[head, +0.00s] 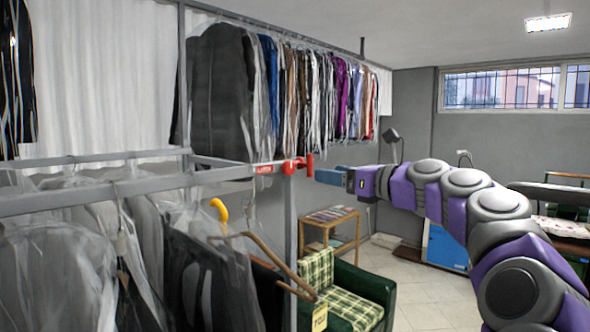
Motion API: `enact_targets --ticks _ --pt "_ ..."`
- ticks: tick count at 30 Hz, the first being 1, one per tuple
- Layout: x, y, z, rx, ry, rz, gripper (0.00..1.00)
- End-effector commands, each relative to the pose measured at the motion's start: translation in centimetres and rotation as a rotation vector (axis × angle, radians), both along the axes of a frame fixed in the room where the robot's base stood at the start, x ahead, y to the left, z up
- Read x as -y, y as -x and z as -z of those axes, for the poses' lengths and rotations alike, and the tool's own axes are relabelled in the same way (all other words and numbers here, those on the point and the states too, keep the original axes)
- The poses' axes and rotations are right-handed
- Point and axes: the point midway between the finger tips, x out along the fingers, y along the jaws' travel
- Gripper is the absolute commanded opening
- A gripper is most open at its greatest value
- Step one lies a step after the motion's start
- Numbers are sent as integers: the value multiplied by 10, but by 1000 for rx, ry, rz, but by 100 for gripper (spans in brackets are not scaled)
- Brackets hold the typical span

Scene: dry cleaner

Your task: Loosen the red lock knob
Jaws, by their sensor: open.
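The red lock knob (289,168) sits at the right end of the grey horizontal rail in the middle of the head view. A red upright part (309,165) stands just right of it, and a red label (265,169) is on the rail to its left. My gripper (325,176) comes in from the right on my purple and grey arm and is open. Its tip is close to the right of the red upright part. I cannot tell whether they touch. The gap between the fingers is hard to make out from this side.
Bagged garments (75,260) hang at front left, with a wooden hanger (270,255) and a yellow hook (219,211) beside them. More clothes (310,100) hang behind. A green armchair (350,290) and a small wooden table (330,225) stand below. Tiled floor (420,285) is open to the right.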

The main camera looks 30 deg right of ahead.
Motion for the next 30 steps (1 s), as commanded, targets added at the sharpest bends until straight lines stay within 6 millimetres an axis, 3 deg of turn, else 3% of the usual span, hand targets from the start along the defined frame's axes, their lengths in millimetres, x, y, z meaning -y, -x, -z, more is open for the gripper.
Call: enact_targets --ticks 9,15,24,30 --pt "-45 -58 -2 -3 15 -3 64" --pt "-48 -84 -2 0 11 -1 64" --pt "-44 -102 -1 -1 4 -3 64" --pt "-51 -100 -3 3 8 -1 64"
